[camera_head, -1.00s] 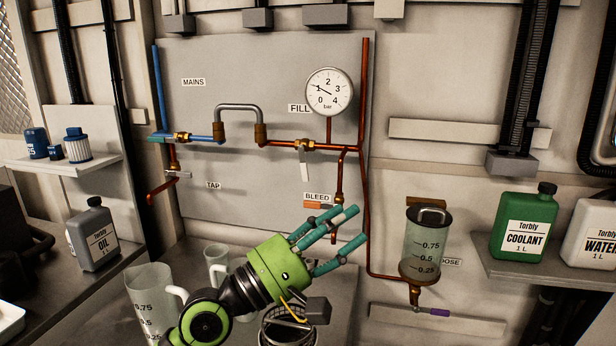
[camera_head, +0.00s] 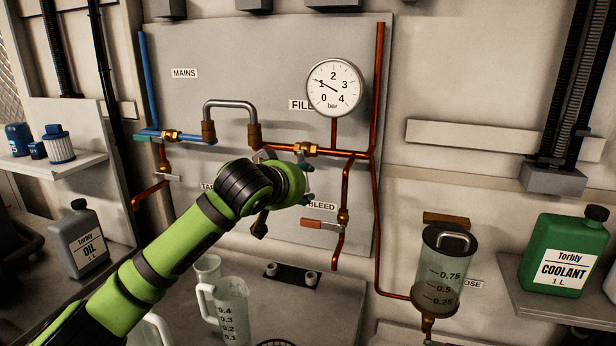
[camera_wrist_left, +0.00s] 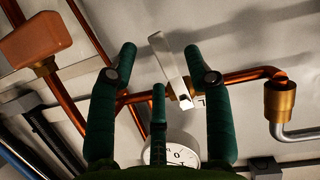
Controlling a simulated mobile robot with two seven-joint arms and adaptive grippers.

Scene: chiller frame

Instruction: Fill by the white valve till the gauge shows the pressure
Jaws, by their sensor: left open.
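The round pressure gauge (camera_head: 334,88) has a 0 to 4 bar dial, and its needle points near 1. Below it is the brass body of the fill valve (camera_head: 306,149) on the copper pipe. Its white lever (camera_wrist_left: 168,62) shows in the left wrist view, lying in the gap between the fingers. My left gripper (camera_head: 306,184) is open just below and in front of this valve and hides the lever in the head view. Its teal fingers also show in the left wrist view (camera_wrist_left: 163,62). I cannot tell whether any finger touches the lever. My right gripper is not in view.
The dosing cylinder (camera_head: 446,268) and the coolant bottle (camera_head: 563,257) stand right. Measuring jugs (camera_head: 232,308) stand below.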

